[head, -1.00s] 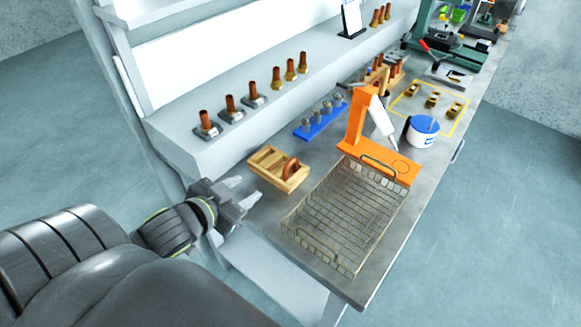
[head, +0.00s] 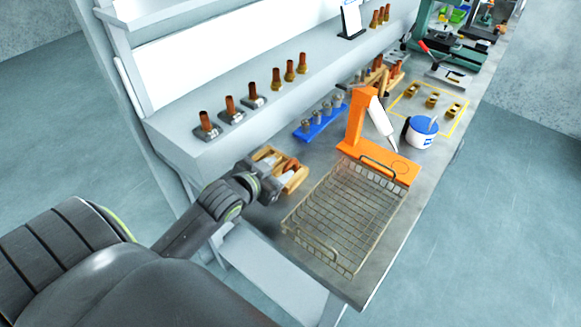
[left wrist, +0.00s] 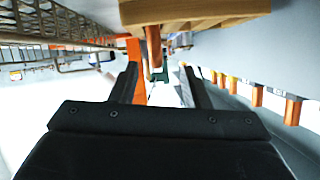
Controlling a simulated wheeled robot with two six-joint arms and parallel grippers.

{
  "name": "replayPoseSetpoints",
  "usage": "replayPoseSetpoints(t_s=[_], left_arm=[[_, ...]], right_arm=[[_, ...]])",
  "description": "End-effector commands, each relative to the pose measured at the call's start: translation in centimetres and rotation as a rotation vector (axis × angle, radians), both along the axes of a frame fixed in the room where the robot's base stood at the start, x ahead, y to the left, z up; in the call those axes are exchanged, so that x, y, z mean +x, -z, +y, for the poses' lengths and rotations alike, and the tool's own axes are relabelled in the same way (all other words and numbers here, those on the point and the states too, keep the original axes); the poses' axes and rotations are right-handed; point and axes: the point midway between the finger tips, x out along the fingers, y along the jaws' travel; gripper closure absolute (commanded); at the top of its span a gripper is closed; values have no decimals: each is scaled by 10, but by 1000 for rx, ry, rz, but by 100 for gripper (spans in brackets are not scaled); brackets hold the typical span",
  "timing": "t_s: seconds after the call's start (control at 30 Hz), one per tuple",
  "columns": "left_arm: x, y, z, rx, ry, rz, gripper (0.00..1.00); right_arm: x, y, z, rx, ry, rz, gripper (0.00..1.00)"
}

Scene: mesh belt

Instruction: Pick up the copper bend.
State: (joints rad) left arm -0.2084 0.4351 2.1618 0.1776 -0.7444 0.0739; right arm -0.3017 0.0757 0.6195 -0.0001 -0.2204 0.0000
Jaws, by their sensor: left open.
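The copper bend (head: 292,164) stands in a small wooden holder (head: 267,153) on the bench, partly hidden by my left gripper in the head view. My left gripper (head: 281,171) is at the holder, its fingers open and reaching over it toward the bend. In the left wrist view, the copper bend (left wrist: 153,46) shows upside down between the two dark fingers (left wrist: 160,83), below the wooden holder's edge (left wrist: 195,12). I cannot tell whether either finger touches it. My right gripper is not in view.
A wire mesh basket (head: 335,259) lies right of the holder. Behind it stand an orange stand (head: 361,120), a blue rack (head: 320,120) and a white-and-blue tub (head: 421,132). Copper fittings (head: 228,104) line the raised shelf. Bare bench lies in front of the holder.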

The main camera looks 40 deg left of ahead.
Motion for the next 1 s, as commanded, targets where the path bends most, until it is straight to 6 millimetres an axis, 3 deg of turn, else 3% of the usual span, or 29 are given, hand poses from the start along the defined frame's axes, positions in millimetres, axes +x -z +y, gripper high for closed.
replayPoseSetpoints(t_s=[0.4, 0.73, 1.0], left_arm=[[42, 17, -6, 0, -1, 1, 58], [47, 21, -6, 0, -1, 1, 58], [46, 21, -6, 0, -1, 1, 90]], right_arm=[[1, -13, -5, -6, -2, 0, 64], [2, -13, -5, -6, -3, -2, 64], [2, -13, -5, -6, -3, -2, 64]])
